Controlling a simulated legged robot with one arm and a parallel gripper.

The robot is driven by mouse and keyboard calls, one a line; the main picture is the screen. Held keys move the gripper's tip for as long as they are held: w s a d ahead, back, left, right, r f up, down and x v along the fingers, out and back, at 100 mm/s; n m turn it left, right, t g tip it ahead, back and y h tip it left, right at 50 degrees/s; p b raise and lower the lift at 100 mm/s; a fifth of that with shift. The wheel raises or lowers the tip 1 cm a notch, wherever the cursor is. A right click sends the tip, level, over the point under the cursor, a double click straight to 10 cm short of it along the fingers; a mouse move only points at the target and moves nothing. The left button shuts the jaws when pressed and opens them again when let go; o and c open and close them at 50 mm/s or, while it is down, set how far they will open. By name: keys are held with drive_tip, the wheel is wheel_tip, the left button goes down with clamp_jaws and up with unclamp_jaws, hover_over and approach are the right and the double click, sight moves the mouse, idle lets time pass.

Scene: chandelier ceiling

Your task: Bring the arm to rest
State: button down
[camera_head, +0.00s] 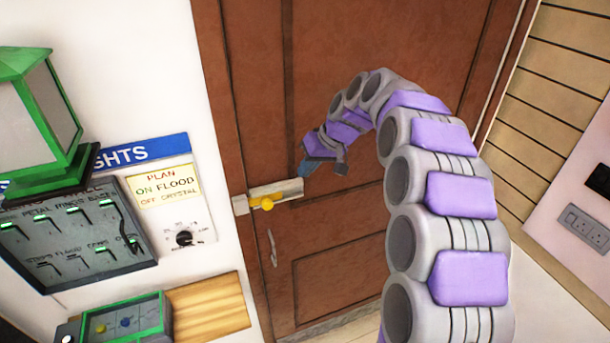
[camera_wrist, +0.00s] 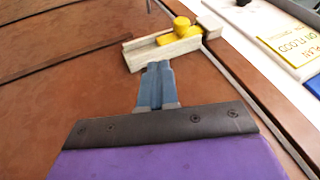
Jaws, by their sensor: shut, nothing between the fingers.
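My arm, grey with purple panels, rises on the right of the head view and curls over to the left toward a brown wooden door (camera_head: 340,240). My gripper (camera_head: 305,170) is at its end, just above and right of a door latch (camera_head: 285,192) with a yellow knob (camera_head: 267,203). In the wrist view my gripper (camera_wrist: 157,66) shows blue fingers shut together with nothing between them. Their tips point at the pale latch bar (camera_wrist: 160,50) and appear very near it; I cannot tell whether they touch. The yellow knob (camera_wrist: 183,28) is beyond the tips.
On the left wall are a switch panel (camera_head: 70,240), a blue sign (camera_head: 145,151), a yellow note (camera_head: 165,187) and a dial (camera_head: 184,238). A green lantern (camera_head: 50,110) and a green-framed box (camera_head: 125,318) stand out there. A socket (camera_head: 585,228) is on the right wall.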

drive_tip(key=s+d+f+m+g+h+b, duration=0.1)
drive_tip(key=s+d+f+b, duration=0.3)
drive_tip(key=s, duration=1.1)
drive_tip(key=s+d+f+m+g+h+b, duration=0.1)
drive_tip(key=s+d+f+m+h+b, duration=0.2)
drive_tip(key=s+d+f, duration=0.5)
drive_tip(key=s+d+f+m+g+h+b, duration=0.1)
drive_tip(key=s+d+f+b, duration=0.4)
drive_tip(key=s, duration=1.8)
drive_tip(key=shift+d+f+m+h+b, duration=0.4)
drive_tip(key=shift+d+f+m, duration=0.15)
drive_tip(key=shift+d, duration=1)
drive_tip(key=shift+a, duration=0.2)
